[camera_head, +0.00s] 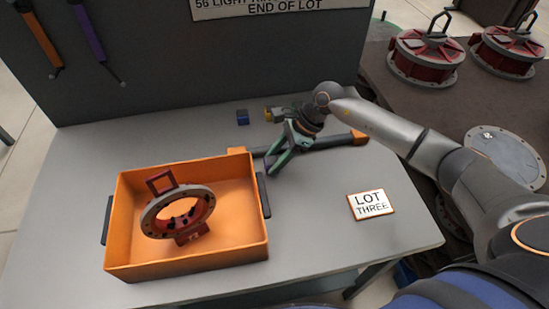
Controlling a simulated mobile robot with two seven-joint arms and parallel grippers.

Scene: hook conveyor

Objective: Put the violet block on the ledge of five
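A small dark blue block (242,117) sits on the grey table near the back panel; I cannot tell whether it is the violet block. A yellow and grey block (270,115) is just right of it, close to my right gripper. My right gripper (284,158), with green fingers, is over the table across a long orange-ended bar (337,141). No ledge marked five is visible. My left gripper is out of view.
An orange bin (185,262) holds a red and grey ring-shaped part (178,213). A "LOT THREE" card (371,204) lies at the right. Tools with orange (35,36) and violet (88,33) handles hang on the panel. Red round housings (425,56) stand on the brown surface.

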